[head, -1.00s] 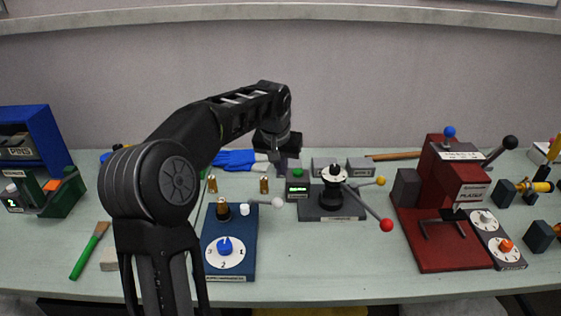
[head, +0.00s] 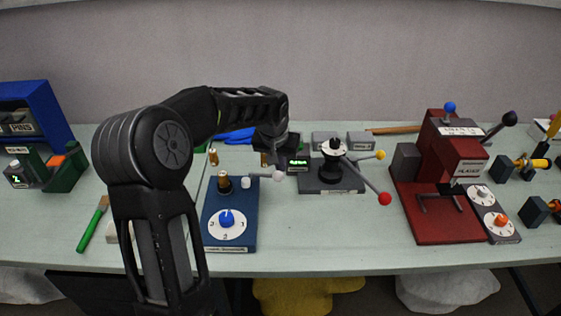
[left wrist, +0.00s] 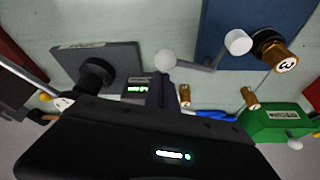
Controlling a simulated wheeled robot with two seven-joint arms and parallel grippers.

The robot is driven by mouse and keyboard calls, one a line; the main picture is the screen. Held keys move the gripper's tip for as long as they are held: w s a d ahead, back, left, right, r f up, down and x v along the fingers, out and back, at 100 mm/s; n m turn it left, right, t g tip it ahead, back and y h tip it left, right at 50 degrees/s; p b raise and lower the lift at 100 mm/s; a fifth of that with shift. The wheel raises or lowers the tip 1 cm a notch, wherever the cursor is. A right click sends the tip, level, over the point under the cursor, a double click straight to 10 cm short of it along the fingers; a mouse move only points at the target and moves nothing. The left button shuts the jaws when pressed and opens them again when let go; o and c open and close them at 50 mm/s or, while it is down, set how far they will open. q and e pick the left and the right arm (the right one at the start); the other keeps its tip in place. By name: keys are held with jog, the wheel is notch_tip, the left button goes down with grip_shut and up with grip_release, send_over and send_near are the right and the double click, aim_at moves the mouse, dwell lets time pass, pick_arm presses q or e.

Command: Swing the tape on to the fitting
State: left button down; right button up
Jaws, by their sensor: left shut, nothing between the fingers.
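A blue base (head: 230,240) with a numbered dial carries an upright brass fitting (head: 223,184). Beside the fitting is a white tape roll (head: 246,181) on a short swing arm that ends in a white ball knob (head: 279,176). The left wrist view shows the roll (left wrist: 238,42) close to the fitting (left wrist: 275,50), with a gap between them, and the knob (left wrist: 166,60) further left. My left gripper (head: 273,162) is shut and empty, just above and behind the knob. Whether it touches the knob is hard to tell. My right gripper is not in view.
A dark box with a green display (head: 298,163) stands close behind and right of my left gripper. A grey device (head: 333,185) with a red-knobbed lever (head: 385,198) is to the right. Loose brass fittings (head: 213,156) stand behind the base. The red press (head: 440,225) is further right.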

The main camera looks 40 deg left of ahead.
aim_at(275, 177)
pick_arm(q)
jog(key=shift+s+d+m, duration=0.15)
jog(key=shift+s+m, duration=0.15)
jog(key=shift+m, duration=0.2)
jog(key=shift+s+d+m+h, duration=0.2)
jog(key=shift+s+m+h, duration=0.4)
jog(key=shift+s+m, duration=0.45)
jog(key=s+m, duration=0.1)
jog(key=m, duration=0.1)
jog(key=shift+s+m+h+b, duration=0.15)
jog(key=shift+m+h+b, duration=0.15)
jog(key=shift+m+h, duration=0.1)
jog(key=shift+s+b, duration=0.6)
jog(key=shift+s, duration=0.35)
